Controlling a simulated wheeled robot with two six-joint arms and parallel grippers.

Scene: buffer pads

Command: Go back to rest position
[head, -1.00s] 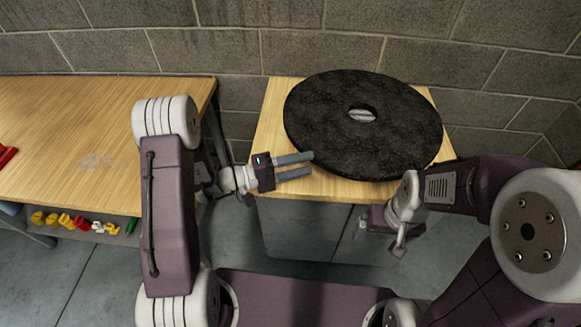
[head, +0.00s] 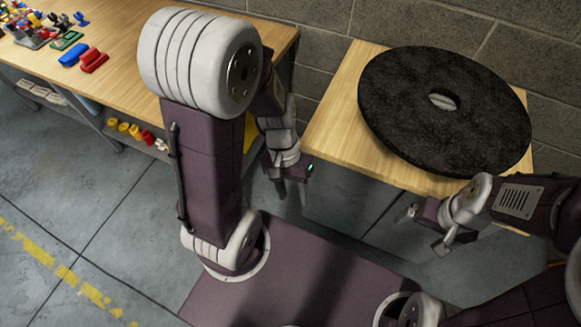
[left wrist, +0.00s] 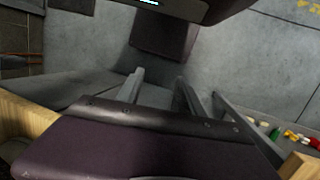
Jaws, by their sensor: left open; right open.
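My left gripper (head: 291,190) hangs pointing down in the gap between the long table and the small wooden stand in the head view. It is open and empty. In the left wrist view its two fingers (left wrist: 160,85) are apart, with grey floor around them. My right gripper (head: 424,228) is at the right in front of the small stand, below its front edge. It is open with nothing visible in it. The black round pad (head: 440,125) lies flat on the small stand (head: 335,125), clear of both grippers.
The long wooden table (head: 105,45) at the left holds a blue block (head: 73,54), a red block (head: 94,60) and several small parts. Small coloured pieces (head: 135,131) sit on its lower shelf. A brick wall stands behind. Open floor lies at the lower left.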

